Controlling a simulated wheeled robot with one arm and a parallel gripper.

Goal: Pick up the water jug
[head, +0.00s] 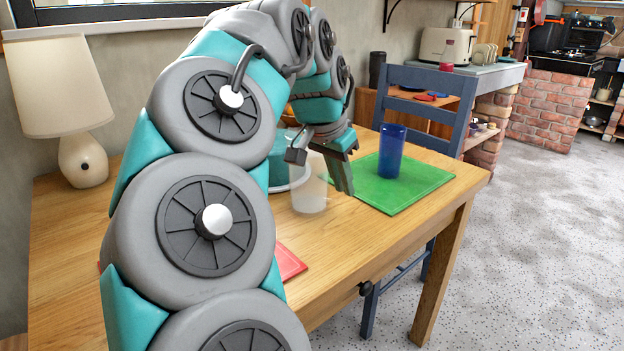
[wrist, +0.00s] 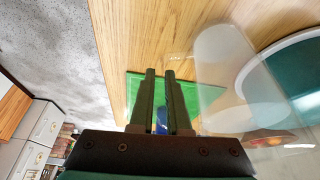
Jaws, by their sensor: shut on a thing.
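The water jug (head: 309,188) is a clear, pale, upright vessel over the wooden table, left of the green mat. My gripper (head: 344,178) is at its right side, fingers pointing down, shut on the jug; the handle between the fingers is hard to make out. In the wrist view my gripper (wrist: 160,72) has its fingers close together with a narrow gap, and the clear jug (wrist: 204,72) extends to their right. I cannot tell whether its base touches the table.
A blue cup (head: 391,151) stands on the green mat (head: 426,182). A teal and white bowl (head: 281,163) is just behind the jug. A red mat (head: 288,263) lies nearer, partly behind my arm. A lamp (head: 82,160) stands left; a blue chair (head: 440,82) is beyond the table (head: 345,250).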

